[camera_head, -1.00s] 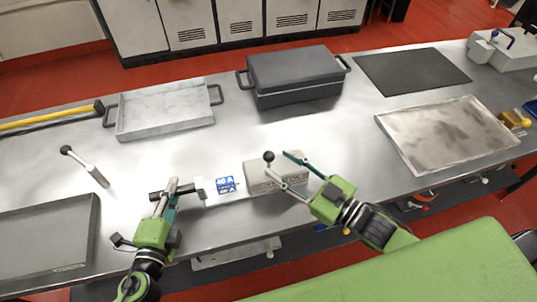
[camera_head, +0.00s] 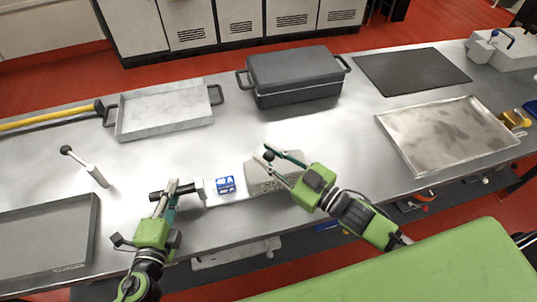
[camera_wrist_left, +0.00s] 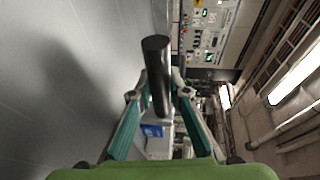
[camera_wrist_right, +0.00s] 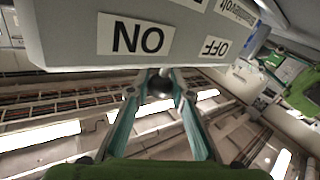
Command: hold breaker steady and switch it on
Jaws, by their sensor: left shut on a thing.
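The breaker (camera_head: 262,178) is a long grey box on the steel table with a blue "40 A" label (camera_head: 225,184). A dark bar handle (camera_head: 165,192) sticks out at its left end. My left gripper (camera_head: 172,188) is shut on this bar, which stands between its fingers in the left wrist view (camera_wrist_left: 156,70). A lever with a black ball knob (camera_head: 269,155) stands on the breaker. My right gripper (camera_head: 272,160) is open at the lever. In the right wrist view the dark knob (camera_wrist_right: 159,87) lies between the fingers, below the "ON" label (camera_wrist_right: 138,38); contact is unclear.
A dark lidded box (camera_head: 296,78), a grey tray with handles (camera_head: 165,112) and a black mat (camera_head: 412,70) lie farther back. A stained tray (camera_head: 447,135) lies right. Another lever (camera_head: 84,165) and a dark tray (camera_head: 45,240) are at left.

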